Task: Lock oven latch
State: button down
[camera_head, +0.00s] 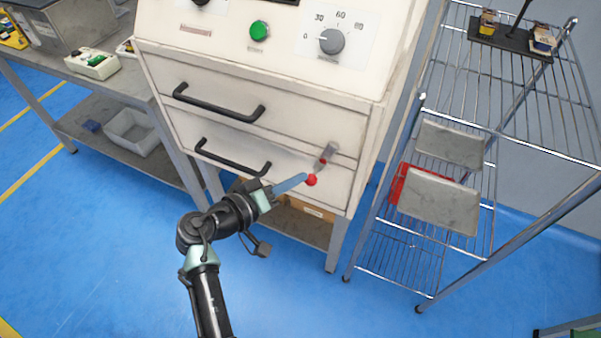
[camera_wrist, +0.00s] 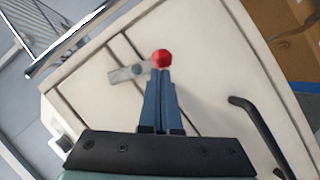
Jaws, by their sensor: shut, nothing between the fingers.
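The white oven (camera_head: 262,130) has a grey metal latch (camera_head: 327,154) near the right edge of its lower front panel. The latch slants, and a red ball (camera_head: 311,180) shows near its lower end. In the wrist view the latch (camera_wrist: 124,75) with a dark pivot lies left of the red ball (camera_wrist: 162,58). My gripper (camera_head: 303,177) has its blue fingers shut with nothing between them. In the wrist view the fingertips (camera_wrist: 161,74) come right up to the red ball and overlap its lower edge. I cannot tell whether they touch it.
Black bar handles (camera_head: 218,103) cross the oven's upper and lower panels. A round dial (camera_head: 331,41) and a green button (camera_head: 259,30) sit above them. A wire shelf rack (camera_head: 440,255) stands close on the right. A grey bench (camera_head: 112,77) stands left. The blue floor in front is clear.

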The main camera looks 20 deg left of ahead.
jog(key=shift+d+f+n+t+h+b, duration=0.3)
jog(key=shift+f+n+h+b, duration=0.2)
jog(key=shift+n+b, duration=0.4)
jog(key=shift+r, duration=0.1)
